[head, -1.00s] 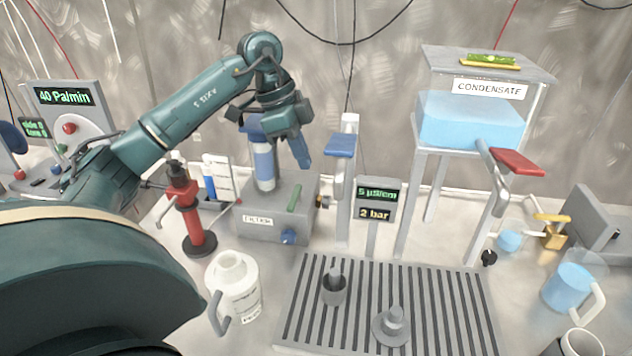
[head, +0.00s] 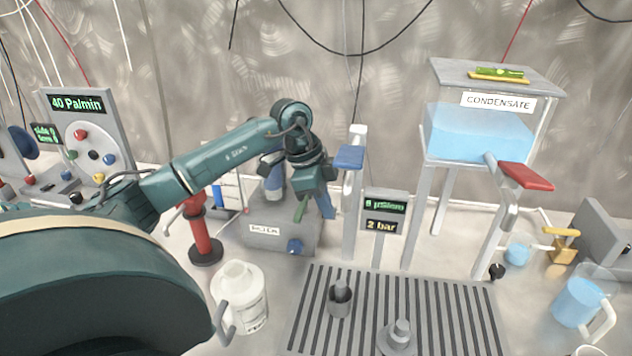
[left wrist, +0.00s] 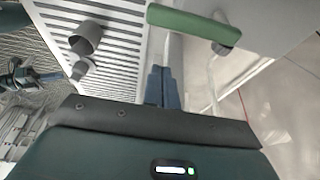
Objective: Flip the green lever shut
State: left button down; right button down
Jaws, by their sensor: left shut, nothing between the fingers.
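The green lever (head: 301,209) is on the grey filter box (head: 262,232), near its right end, standing up at a slant in the head view. In the left wrist view the green lever (left wrist: 195,25) lies across the top, just beyond my fingertips. My left gripper (head: 327,208) is shut and empty, pointing down just right of the lever. Its blue fingers (left wrist: 163,85) show together in the left wrist view, with a small gap seeming to separate them from the lever. My right gripper is not in the head view.
A blue-handled post (head: 350,158) stands close to the right of my left gripper. A display (head: 382,215) and a slotted tray (head: 450,310) are further right and in front. A white jug (head: 240,295) and a red stand (head: 203,235) are at the left.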

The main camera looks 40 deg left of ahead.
aim_at(306, 203)
pick_arm(q)
jog(key=a, duration=0.1)
jog(key=s+a, duration=0.1)
jog(key=a, duration=0.1)
jog(key=shift+s+a+f, duration=0.15)
jog(key=shift+s+f, duration=0.05)
jog(key=shift+s, duration=0.2)
